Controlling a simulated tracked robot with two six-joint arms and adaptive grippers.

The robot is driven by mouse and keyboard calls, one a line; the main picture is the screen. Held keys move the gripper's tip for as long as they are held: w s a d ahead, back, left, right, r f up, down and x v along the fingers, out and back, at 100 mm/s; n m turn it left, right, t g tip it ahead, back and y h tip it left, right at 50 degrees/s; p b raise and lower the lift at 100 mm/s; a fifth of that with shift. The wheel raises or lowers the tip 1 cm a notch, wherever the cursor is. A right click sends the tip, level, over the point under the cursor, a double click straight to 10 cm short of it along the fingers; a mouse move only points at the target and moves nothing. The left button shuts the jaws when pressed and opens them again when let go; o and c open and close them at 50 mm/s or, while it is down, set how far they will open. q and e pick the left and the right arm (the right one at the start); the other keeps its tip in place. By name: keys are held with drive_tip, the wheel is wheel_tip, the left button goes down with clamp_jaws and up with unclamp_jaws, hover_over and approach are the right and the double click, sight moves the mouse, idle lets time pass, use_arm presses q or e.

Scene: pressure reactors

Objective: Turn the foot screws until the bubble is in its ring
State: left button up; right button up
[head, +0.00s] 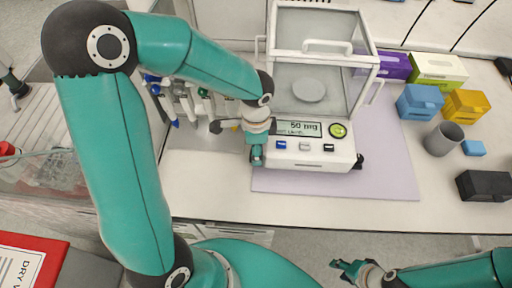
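The balance (310,155) stands on a lilac mat with its glass draft shield at the back. Its display reads 50 mg above a smaller line too small to read. The round green bubble level (338,130) is at the right of the front panel; the bubble's place in its ring is too small to tell. A dark foot screw (360,161) shows at the front right corner. My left gripper (257,158) points down at the front left corner and hides any screw there; its grip is unclear. My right gripper (343,268) is open and empty, low in front of the bench.
The lilac mat (400,180) has free room right of the balance. A grey cup (443,139), blue box (420,102), yellow box (466,105) and black box (484,186) stand farther right. A rack of pipettes (185,100) is behind my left arm.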

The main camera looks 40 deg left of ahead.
use_arm(q)
wheel_tip(320, 180, up, 12)
idle(0.7)
wheel_tip(320, 180, up, 5)
drive_tip(key=m, duration=0.2)
wheel_tip(320, 180, down, 17)
drive_tip(key=shift+f, duration=0.1)
idle(0.5)
drive_tip(key=shift+c, duration=0.2)
